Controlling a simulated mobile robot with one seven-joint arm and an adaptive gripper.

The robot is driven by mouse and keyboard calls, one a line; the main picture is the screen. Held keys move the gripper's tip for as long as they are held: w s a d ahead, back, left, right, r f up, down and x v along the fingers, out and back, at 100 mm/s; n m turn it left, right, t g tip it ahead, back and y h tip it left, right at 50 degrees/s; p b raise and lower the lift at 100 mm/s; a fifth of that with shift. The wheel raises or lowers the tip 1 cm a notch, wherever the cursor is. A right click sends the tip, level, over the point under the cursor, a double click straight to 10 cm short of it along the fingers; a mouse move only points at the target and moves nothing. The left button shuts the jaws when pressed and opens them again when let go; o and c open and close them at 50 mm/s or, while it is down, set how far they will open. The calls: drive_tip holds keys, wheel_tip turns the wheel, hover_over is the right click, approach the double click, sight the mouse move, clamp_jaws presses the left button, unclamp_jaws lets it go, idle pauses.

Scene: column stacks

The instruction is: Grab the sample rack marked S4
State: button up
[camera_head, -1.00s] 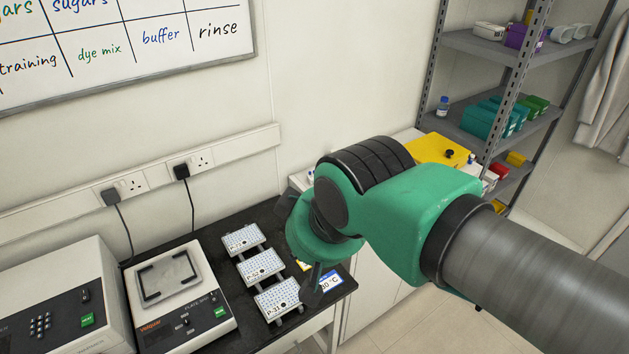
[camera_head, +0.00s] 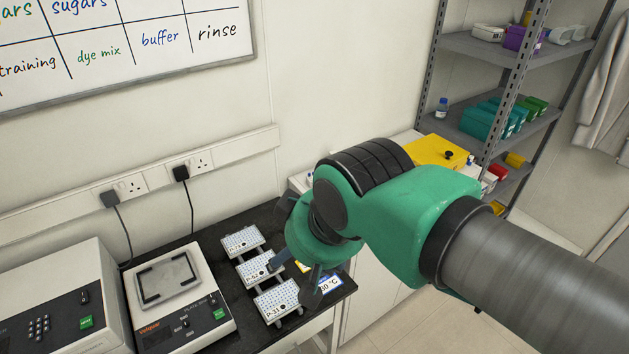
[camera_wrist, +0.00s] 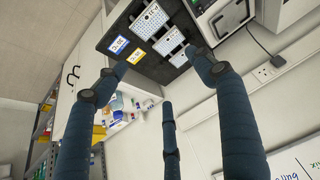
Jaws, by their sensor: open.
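Three white well plates stand in a row on the black bench: the back one (camera_head: 241,240), the middle one (camera_head: 257,267) and the front one (camera_head: 277,300). The front label looks like P-31 and the middle one like P-52; the back label is hard to read. I see no readable S4 mark, and no rack that I can identify as S4. My gripper (camera_head: 294,277) is open and empty at the right of the plates, with one finger overlapping the middle plate's edge in the head view. In the wrist view its fingers (camera_wrist: 158,76) are spread, with the plates beyond.
Shelving (camera_head: 466,125) with coloured boxes and a yellow box (camera_head: 436,152) are at the right.

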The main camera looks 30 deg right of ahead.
drive_tip(key=w+d+r+g+p, duration=0.1)
drive_tip(key=w+d+r, duration=0.15)
drive_tip(key=w, duration=0.45)
drive_tip(key=w+d+r+p, duration=0.2)
drive_tip(key=w+r, duration=0.1)
drive_tip(key=w, duration=0.4)
drive_tip(key=m+g+p, duration=0.2)
drive_tip(key=g+p, duration=0.3)
drive_tip(key=p, duration=0.3)
hover_over(315, 177)
wheel_tip(315, 177, down, 21)
drive_tip(key=shift+s+f, duration=0.1)
drive_tip(key=shift+s, duration=0.05)
drive_tip(key=shift+f, duration=0.1)
drive_tip(key=shift+f+b, duration=0.8)
drive_tip(key=shift+f, duration=3.4)
